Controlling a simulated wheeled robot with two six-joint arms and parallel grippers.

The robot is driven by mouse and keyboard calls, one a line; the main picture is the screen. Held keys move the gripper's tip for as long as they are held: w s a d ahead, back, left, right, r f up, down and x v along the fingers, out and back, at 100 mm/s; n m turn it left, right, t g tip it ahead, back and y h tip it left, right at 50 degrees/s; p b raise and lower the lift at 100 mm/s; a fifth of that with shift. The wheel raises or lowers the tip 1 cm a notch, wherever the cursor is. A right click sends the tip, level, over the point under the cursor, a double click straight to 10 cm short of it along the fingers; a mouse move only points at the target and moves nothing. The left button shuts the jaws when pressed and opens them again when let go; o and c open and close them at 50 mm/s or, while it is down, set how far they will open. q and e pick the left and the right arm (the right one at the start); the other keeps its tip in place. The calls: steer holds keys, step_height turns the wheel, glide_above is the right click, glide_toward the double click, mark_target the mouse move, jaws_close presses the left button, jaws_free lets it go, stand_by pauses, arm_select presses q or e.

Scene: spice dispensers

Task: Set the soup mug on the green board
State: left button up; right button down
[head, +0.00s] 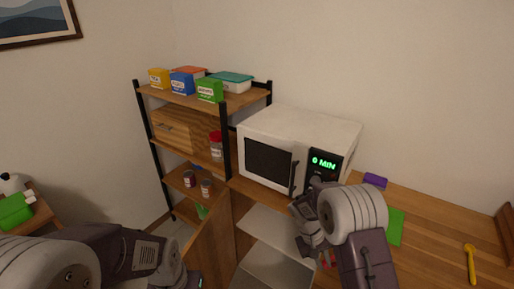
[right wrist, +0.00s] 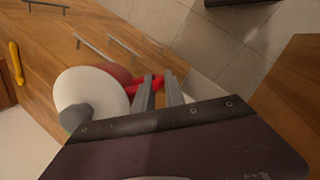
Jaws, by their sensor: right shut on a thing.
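My right gripper (head: 326,262) is low in front of the microwave, mostly hidden by its own wrist in the head view. In the right wrist view its fingers (right wrist: 160,92) are shut on the red handle of the soup mug (right wrist: 118,73). The mug has a pale round face and a red side; a grey shape partly covers it. Only small red bits of it show in the head view. The green board (head: 396,228) lies on the wooden counter right of my right wrist, partly covered by it. My left arm is at lower left; its jaw state is unclear (head: 180,278).
The microwave (head: 300,150) stands on the counter, its display lit. A purple block (head: 375,181) lies beside it, a yellow utensil (head: 470,262) at the right. A shelf rack (head: 180,95) with boxes and jars stands left. Bare counter lies between board and utensil.

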steer(key=s+a+r+m, duration=0.1)
steer(key=s+a+r, duration=0.1)
steer(key=s+r, duration=0.2)
steer(key=shift+s+a+r+g+p, duration=0.3)
steer(key=shift+s, duration=0.85)
